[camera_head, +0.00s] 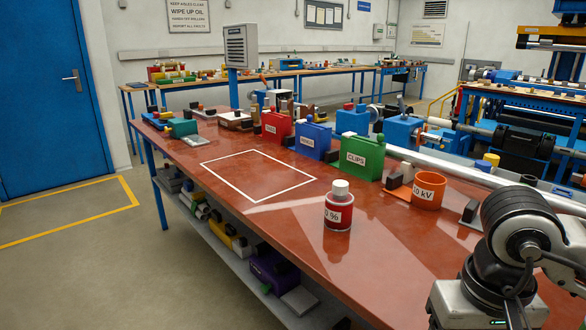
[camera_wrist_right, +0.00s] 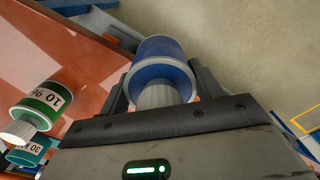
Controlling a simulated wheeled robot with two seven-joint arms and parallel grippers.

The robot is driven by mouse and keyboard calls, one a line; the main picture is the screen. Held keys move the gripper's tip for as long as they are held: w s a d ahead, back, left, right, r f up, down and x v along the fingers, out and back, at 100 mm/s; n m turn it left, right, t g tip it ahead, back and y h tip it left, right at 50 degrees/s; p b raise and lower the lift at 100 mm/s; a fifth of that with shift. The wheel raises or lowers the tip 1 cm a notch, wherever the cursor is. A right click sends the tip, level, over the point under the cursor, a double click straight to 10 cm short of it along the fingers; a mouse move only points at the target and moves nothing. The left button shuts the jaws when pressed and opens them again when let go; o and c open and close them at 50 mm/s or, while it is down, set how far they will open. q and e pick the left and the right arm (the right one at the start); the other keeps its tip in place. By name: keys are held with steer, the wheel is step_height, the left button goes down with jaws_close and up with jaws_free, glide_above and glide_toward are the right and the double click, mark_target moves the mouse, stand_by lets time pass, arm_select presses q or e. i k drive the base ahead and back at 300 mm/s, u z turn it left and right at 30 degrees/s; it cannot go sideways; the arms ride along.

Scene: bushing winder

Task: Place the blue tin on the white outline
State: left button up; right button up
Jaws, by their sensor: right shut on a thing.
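The blue tin (camera_wrist_right: 160,72), with a ribbed white cap, is between the two dark fingers of my right gripper (camera_wrist_right: 163,88) in the right wrist view. The gripper is shut on it. In the head view the white outline (camera_head: 285,190) is an empty rectangle on the red-brown bench top. My right arm shows at the lower right of the head view, but its gripper and the blue tin are out of that view. My left gripper is in neither view.
A red tin with a white cap (camera_head: 338,212) stands on the bench right of the outline. Red, blue and green bins (camera_head: 361,158) and an orange pot (camera_head: 428,190) line the back. A green tin (camera_wrist_right: 47,103) shows in the wrist view.

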mark_target(247, 173)
steer(key=u, duration=1.15)
steer(key=i, duration=1.25)
steer(key=u, duration=0.4)
steer(key=i, duration=1.55)
steer(key=z, duration=1.5)
steer(key=i, duration=0.45)
steer(key=z, duration=0.5)
